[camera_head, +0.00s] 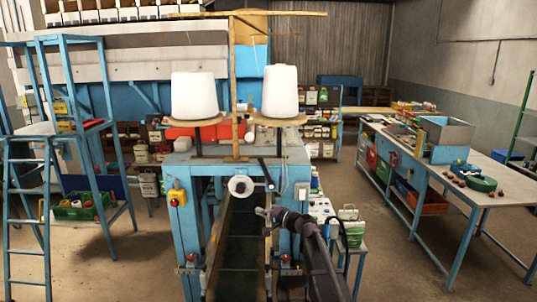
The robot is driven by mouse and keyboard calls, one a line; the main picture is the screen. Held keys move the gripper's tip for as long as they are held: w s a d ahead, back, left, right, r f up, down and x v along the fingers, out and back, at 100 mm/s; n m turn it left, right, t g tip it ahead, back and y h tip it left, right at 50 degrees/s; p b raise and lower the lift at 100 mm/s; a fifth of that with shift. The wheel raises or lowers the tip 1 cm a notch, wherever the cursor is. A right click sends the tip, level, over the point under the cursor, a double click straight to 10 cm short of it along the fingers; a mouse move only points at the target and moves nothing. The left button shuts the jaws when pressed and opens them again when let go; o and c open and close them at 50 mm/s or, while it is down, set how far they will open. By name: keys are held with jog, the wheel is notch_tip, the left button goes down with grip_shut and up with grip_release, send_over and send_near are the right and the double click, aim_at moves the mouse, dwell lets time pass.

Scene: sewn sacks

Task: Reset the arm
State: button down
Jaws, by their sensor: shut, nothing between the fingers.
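My gripper (263,212) shows in the head view at the end of my dark arm, which reaches in from the bottom right. It is small in the picture, points left and looks shut and empty. It is over the right side of the dark conveyor belt (240,250), in front of the blue sewing stand (190,230). Whether it touches anything cannot be told.
Two white thread cones (195,96) stand on round plates above the stand. A blue ladder frame (45,190) is at left.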

jog(key=s+d+f+n+g+h+b, duration=0.2)
jog(key=s+f+n+g+h+b, duration=0.15)
jog(key=s+f, duration=0.75)
jog(key=s+d+f+n+g+h+b, duration=0.1)
jog(key=s+d+f+g+h+b, duration=0.2)
jog(key=s+d+f, duration=0.6)
jog(key=s+d+f+n+g+h+b, duration=0.1)
jog(key=s+d+f+g+h+b, duration=0.2)
jog(key=s+d+f+h+b, duration=0.4)
jog(key=s+d+f, duration=0.1)
jog(key=s+f, duration=0.4)
jog(key=s, duration=0.1)
jog(key=shift+s+d+f+b, duration=0.15)
jog(key=shift+s+d+b, duration=0.15)
jog(key=shift+d, duration=0.1)
jog(key=shift+h, duration=0.25)
